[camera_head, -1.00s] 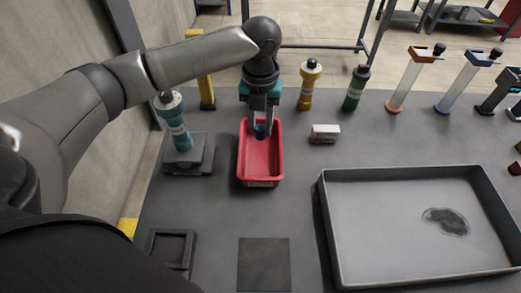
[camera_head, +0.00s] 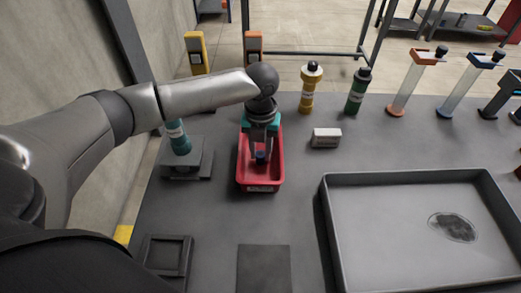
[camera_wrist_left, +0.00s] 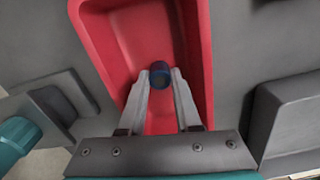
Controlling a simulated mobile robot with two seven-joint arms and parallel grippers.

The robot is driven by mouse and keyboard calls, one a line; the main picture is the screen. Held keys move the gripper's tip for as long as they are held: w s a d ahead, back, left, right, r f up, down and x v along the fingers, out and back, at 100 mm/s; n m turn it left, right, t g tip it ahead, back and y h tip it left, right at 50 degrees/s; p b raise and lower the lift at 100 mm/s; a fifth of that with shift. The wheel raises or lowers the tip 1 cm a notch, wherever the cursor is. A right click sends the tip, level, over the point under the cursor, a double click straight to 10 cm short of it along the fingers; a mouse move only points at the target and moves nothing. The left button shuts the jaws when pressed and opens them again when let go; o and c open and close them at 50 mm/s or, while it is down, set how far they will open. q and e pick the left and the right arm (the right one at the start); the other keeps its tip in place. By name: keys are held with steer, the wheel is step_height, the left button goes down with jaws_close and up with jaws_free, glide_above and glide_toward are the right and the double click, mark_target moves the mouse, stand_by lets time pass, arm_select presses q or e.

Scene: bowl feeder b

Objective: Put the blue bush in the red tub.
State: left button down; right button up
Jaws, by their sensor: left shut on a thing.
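The blue bush (camera_wrist_left: 161,73) is a small dark blue cylinder. My left gripper (camera_wrist_left: 160,82) is shut on it, with one finger on each side. In the head view the bush (camera_head: 260,155) shows between the fingertips of my left gripper (camera_head: 260,152). The red tub (camera_head: 259,187) stands on the table below, and its red wall also shows in the left wrist view (camera_wrist_left: 201,40). The gripper points down into the tub's opening, with the bush inside the rim outline. I cannot tell whether the bush touches the tub floor. My right gripper is not in view.
A teal bottle (camera_head: 178,138) on a grey stand is left of the tub. A small white box (camera_head: 326,138) lies to the right. A large grey tray (camera_head: 333,225) fills the right front. Yellow (camera_head: 310,88) and green (camera_head: 355,92) bottles stand behind.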

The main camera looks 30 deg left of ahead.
mark_target(261, 154)
arm_select(q)
steer(key=c, duration=0.6)
jaws_free()
steer(key=shift+f, duration=0.1)
step_height(261, 154, up, 12)
steer(key=p, duration=0.3)
steer(key=shift+r, duration=0.2)
